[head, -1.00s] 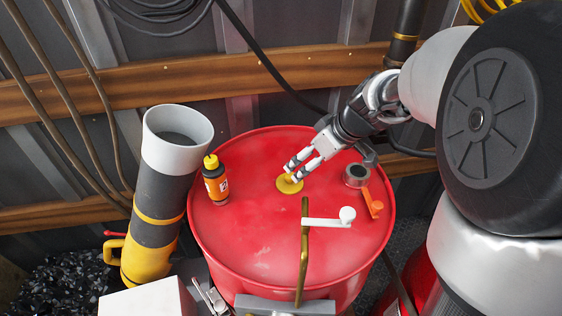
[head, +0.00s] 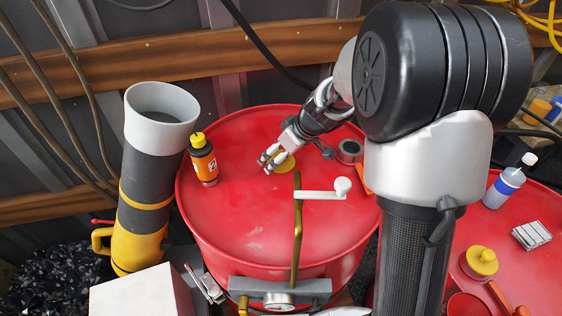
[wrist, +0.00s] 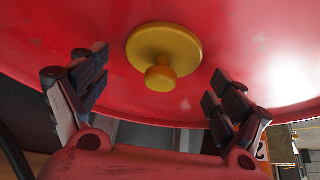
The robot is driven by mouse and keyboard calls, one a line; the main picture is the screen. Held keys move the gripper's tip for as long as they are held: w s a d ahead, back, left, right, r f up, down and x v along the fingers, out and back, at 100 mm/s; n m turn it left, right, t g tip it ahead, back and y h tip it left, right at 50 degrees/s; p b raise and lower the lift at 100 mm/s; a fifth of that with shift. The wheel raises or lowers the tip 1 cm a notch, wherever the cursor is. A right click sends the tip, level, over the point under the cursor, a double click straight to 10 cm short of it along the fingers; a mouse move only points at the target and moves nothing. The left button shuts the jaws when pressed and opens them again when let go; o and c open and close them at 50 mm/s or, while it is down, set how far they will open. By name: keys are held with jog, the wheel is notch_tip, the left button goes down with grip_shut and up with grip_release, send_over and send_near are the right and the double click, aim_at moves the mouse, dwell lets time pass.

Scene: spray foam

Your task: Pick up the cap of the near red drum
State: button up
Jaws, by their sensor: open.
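A yellow round cap with a knob sits on top of the red drum in the middle of the head view; the cap (head: 287,165) is partly hidden behind my gripper there. The red drum (head: 245,225) stands upright. In the wrist view the cap (wrist: 163,55) shows whole, its knob pointing toward the camera, in line with the gap between my fingers. My gripper (head: 267,160) is open and empty above the drum top, close to the cap. In the wrist view its fingers (wrist: 158,92) are spread on either side, apart from the knob.
An orange-black bottle (head: 204,162), a grey roll (head: 349,151) and a white-ended crank (head: 320,195) stand around the drum top. A second red drum (head: 540,255) at right bears another yellow cap (head: 480,262) and a blue-white bottle (head: 503,183). A tall tube (head: 150,185) stands at left.

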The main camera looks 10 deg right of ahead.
jog(key=shift+c, duration=0.5)
jog(key=c, duration=1)
jog(key=shift+r, duration=0.15)
